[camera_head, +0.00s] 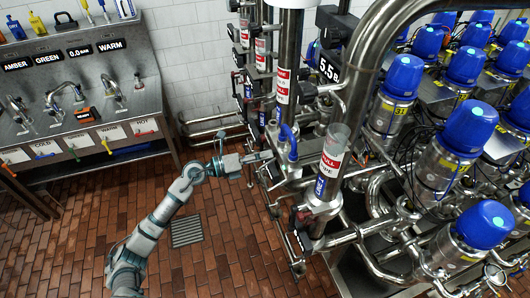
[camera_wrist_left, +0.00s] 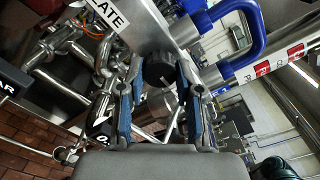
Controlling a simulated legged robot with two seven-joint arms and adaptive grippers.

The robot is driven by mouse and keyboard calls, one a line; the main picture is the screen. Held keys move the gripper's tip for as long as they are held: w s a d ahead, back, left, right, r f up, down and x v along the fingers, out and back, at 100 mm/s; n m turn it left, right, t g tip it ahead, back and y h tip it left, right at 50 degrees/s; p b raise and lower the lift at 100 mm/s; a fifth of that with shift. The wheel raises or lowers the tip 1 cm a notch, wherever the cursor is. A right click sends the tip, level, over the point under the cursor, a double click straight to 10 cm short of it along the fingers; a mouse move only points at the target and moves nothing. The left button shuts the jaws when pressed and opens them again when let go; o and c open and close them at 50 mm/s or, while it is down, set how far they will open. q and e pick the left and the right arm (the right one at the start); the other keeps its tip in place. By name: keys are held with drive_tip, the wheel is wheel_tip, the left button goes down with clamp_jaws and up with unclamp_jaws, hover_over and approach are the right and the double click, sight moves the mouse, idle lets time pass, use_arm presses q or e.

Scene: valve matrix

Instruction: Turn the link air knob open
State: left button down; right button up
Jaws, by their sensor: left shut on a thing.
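A black round knob (camera_wrist_left: 158,69) sits at the end of a grey block in the left wrist view. My left gripper (camera_wrist_left: 155,82) is shut on it, with one blue-padded finger on each side. In the head view my left arm comes in from the lower left, and the left gripper (camera_head: 264,157) reaches the pipe stand. The knob is too small to make out there. My right gripper is not in view.
A blue handle (camera_wrist_left: 250,40) curves close to the right of the knob; it also shows in the head view (camera_head: 290,142). Vertical pipes (camera_head: 283,85) and blue-capped valves (camera_head: 470,125) crowd the right. A steel sink bench (camera_head: 155,95) stands left. The brick floor (camera_head: 220,240) is clear.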

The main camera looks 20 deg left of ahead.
use_arm(q)
drive_tip(key=shift+w+a, duration=0.1)
drive_tip(key=shift+a, duration=0.05)
idle(0.3)
drive_tip(key=c, duration=0.9)
unclamp_jaws()
drive_tip(key=shift+o, duration=0.7)
drive_tip(key=shift+a, duration=0.3)
drive_tip(key=shift+a, duration=0.1)
drive_tip(key=v, duration=1.2)
drive_tip(key=shift+w+f, duration=0.1)
